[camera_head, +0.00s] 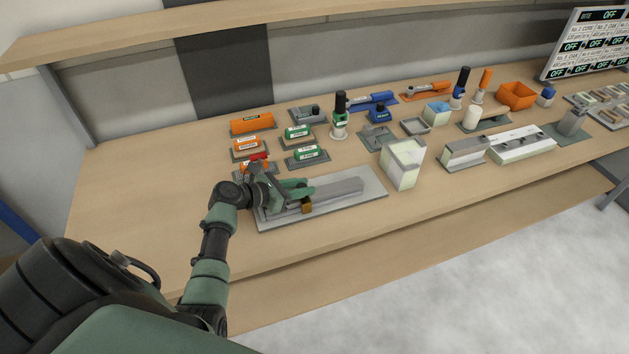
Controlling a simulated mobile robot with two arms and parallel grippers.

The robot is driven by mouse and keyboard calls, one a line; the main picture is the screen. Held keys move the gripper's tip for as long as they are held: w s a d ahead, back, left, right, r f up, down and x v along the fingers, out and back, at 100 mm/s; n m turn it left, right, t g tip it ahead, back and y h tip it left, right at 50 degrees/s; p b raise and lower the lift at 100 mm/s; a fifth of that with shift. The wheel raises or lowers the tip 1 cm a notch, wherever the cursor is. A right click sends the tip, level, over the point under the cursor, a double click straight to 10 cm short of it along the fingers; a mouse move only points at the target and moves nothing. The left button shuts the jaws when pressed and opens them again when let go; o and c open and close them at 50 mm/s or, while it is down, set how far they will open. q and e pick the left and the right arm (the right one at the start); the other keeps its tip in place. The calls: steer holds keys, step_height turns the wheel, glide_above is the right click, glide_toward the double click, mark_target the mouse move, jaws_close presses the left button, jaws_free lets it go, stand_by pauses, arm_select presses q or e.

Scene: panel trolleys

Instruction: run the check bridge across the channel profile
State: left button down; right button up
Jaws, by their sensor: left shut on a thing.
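The channel profile (340,191) is a long grey bar lying on a flat grey plate (372,190) near the front of the bench. My left gripper (303,191) is over the profile's left part, with its green fingers pointing right. It is shut on a small brass-coloured block, which I take to be the check bridge (307,207). The block shows at the profile's front side, below the fingers. The fingers hide its upper part, so I cannot tell whether it touches the profile. My right gripper is not in view.
A pale box (402,165) stands just right of the plate. Orange and green labelled blocks (306,154) sit behind it, with bottles (339,118) and an orange bin (516,96) farther right. The bench front (330,232) is clear. A shelf (250,18) runs above the back.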

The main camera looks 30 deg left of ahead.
arm_select(q)
steer(key=shift+s+a+f, duration=0.1)
steer(key=shift+s+a, duration=0.3)
steer(key=shift+s, duration=0.15)
steer(key=shift+s+a, duration=0.1)
steer(key=shift+s, duration=0.05)
steer(key=c, duration=1.4)
jaws_free()
steer(key=shift+c, duration=0.2)
steer(key=shift+w, duration=0.2)
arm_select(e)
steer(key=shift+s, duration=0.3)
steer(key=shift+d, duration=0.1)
arm_select(q)
steer(key=shift+s, duration=0.15)
steer(key=b+v, duration=0.1)
steer(key=v, duration=0.5)
steer(key=shift+s, duration=0.15)
steer(key=shift+s+a+r, duration=0.25)
steer(key=shift+s+r, duration=0.15)
steer(key=shift+s, duration=0.1)
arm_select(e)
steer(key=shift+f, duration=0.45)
